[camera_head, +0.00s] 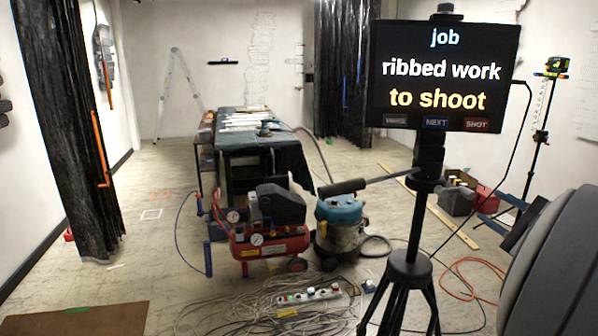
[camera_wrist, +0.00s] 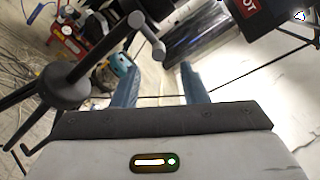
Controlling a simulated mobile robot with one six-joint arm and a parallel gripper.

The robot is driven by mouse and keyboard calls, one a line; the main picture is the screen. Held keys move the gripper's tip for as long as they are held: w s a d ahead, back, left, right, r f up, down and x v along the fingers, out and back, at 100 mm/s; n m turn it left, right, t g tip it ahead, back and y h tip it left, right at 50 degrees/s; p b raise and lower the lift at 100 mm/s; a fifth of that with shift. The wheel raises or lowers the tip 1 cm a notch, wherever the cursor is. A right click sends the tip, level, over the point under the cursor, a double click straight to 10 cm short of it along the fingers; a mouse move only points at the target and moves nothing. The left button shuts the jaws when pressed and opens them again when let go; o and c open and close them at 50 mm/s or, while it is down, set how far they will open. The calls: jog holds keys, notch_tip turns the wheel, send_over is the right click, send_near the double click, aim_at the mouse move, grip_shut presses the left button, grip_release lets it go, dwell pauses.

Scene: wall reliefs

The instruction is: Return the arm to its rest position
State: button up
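My gripper (camera_wrist: 157,72) shows in the wrist view as two blue fingers set well apart, with nothing between them. It is open, above a grey body with a small lit panel. A tripod (camera_wrist: 66,88) stands close on the left of the wrist view. A corner of the black screen (camera_wrist: 262,12) shows at its top right. In the head view, the screen (camera_head: 443,75) on the tripod (camera_head: 410,262) reads "job ribbed work to shoot". A large dark grey rounded part at the lower right seems to be my arm; my gripper is not visible there.
A red compressor (camera_head: 265,240) and a teal vacuum (camera_head: 340,225) stand on the floor behind coiled cables and a power strip (camera_head: 310,294). A covered table (camera_head: 262,140) is farther back. Black curtains (camera_head: 75,120) hang on the left. Floor between curtain and compressor is mostly clear.

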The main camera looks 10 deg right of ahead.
jog(key=a+f+n+g+y, duration=0.3)
jog(key=a+f+n+g, duration=0.2)
jog(key=a, duration=0.7)
jog(key=a+f+n+g+y, duration=0.2)
jog(key=a+f+n+g, duration=0.25)
jog(key=a, duration=0.75)
jog(key=s+a+f+n+g+h, duration=0.6)
jog(key=s+f+n, duration=0.3)
jog(key=n, duration=0.5)
jog(key=shift+s+a+f+h, duration=0.25)
jog(key=shift+s+a, duration=0.55)
jog(key=shift+s, duration=0.4)
